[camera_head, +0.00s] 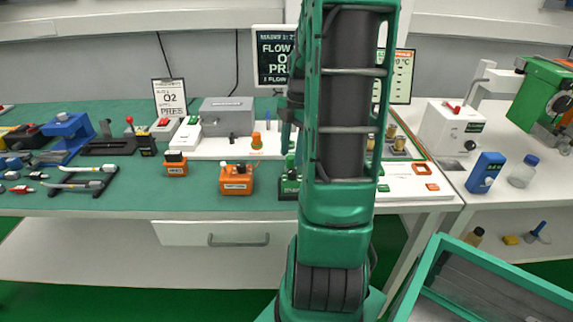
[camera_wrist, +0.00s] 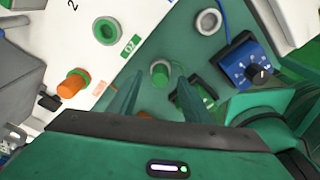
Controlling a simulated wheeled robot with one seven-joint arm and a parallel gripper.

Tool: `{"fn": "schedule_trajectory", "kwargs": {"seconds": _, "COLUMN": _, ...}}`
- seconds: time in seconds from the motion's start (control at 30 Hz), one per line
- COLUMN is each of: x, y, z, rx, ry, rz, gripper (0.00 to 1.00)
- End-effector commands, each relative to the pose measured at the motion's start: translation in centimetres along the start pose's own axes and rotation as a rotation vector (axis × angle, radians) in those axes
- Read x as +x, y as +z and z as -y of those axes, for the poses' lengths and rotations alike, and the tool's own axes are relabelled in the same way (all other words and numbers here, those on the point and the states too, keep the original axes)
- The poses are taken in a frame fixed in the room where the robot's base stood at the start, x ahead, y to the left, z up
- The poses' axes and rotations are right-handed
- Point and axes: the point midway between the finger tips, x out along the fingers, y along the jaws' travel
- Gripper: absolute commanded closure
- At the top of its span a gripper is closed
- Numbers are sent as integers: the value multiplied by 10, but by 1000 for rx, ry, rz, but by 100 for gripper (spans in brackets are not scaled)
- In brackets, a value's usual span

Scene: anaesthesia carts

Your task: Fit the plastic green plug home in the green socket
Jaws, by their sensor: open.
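The green plug (camera_wrist: 160,72) stands on the green worktop in the wrist view, seen from above with a pale round top. My gripper (camera_wrist: 160,80) is open, with one finger on each side of the plug; I cannot tell whether they touch it.
An orange plug (camera_wrist: 74,84) stands on the white board; a grey ring (camera_wrist: 208,22) and a blue dial device (camera_wrist: 248,65) are to the right. In the head view an orange box (camera_head: 236,180) stands near the table's front edge, left of my arm.

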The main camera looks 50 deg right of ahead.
Motion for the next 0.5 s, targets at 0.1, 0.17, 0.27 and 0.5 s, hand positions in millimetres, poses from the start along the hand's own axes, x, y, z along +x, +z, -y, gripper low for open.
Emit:
{"fn": "schedule_trajectory", "kwargs": {"seconds": 0.1, "x": 12, "y": 1, "z": 0, "rx": 1, "ry": -1, "rz": 0, "gripper": 55}}
{"fn": "schedule_trajectory", "kwargs": {"seconds": 0.17, "x": 15, "y": 0, "z": 0, "rx": 1, "ry": -1, "rz": 0, "gripper": 55}}
{"fn": "schedule_trajectory", "kwargs": {"seconds": 0.27, "x": 16, "y": 0, "z": 0, "rx": 0, "ry": -1, "rz": 0, "gripper": 55}}
{"fn": "schedule_trajectory", "kwargs": {"seconds": 0.5, "x": 15, "y": 0, "z": 0, "rx": 1, "ry": 0, "rz": 1, "gripper": 79}}
